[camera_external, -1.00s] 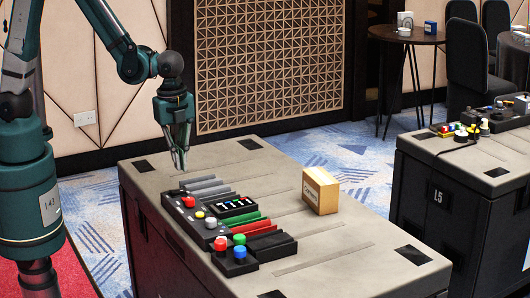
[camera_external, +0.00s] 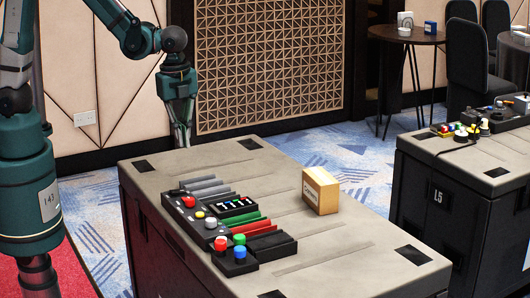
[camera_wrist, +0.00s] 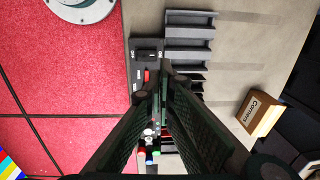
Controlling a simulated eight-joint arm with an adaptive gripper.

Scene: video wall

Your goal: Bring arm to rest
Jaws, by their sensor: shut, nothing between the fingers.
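My gripper (camera_external: 183,130) is shut and empty. In the external view it points down at the far edge of the grey-topped case (camera_external: 340,235), its fingertips apart from the control panel. In the wrist view the fingers (camera_wrist: 163,85) meet in front of the panel and hide part of it. My arm comes in from the upper left, bent at the elbow.
A control panel (camera_external: 205,222) with coloured buttons and several slotted bars lies on the case. A box marked Corners (camera_external: 320,191) stands right of it; it also shows in the wrist view (camera_wrist: 259,112). A second case (camera_external: 445,205) stands at the right. Space above the case is clear.

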